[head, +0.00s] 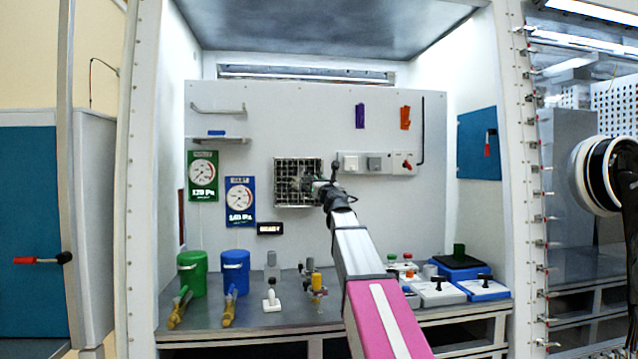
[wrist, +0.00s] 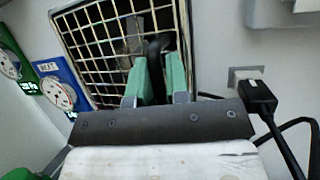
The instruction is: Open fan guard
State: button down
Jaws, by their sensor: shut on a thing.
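The fan guard (head: 286,168) is a pale wire grid in a square frame on the back wall. It fills the upper left of the wrist view (wrist: 88,42), and dark fan parts show behind its wires. My gripper (head: 314,184) is at the guard's right side in the head view. In the wrist view my gripper's green fingers (wrist: 156,66) are closed on a dark handle (wrist: 156,47) in front of the grid. The fingers and arm hide part of the guard's right side. I cannot tell whether the guard stands slightly away from the wall.
A switch box (head: 376,163) is on the wall right of the guard. A green gauge (head: 203,176) and a blue gauge (head: 240,202) hang to the left. Green (head: 192,273) and blue (head: 235,272) buckets, valves and small devices stand on the bench below.

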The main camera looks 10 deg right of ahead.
jog(key=shift+s+a+m+g+h, duration=1.2)
jog(key=shift+s+a+m+h, duration=2.8)
jog(key=shift+s+a+h, duration=2.65)
jog(key=w+a+m+g+h, duration=0.2)
jog(key=a+m+g+h, duration=0.2)
jog(key=a+h, duration=0.5)
jog(key=shift+w+a+r+m+g, duration=0.3)
jog(key=shift+w+g, duration=0.1)
jog(key=shift+g, duration=0.5)
jog(key=c, duration=1.2)
grip_release()
jog(key=shift+w+d, duration=0.15)
jog(key=shift+s+f, duration=0.15)
jog(key=shift+s, duration=0.1)
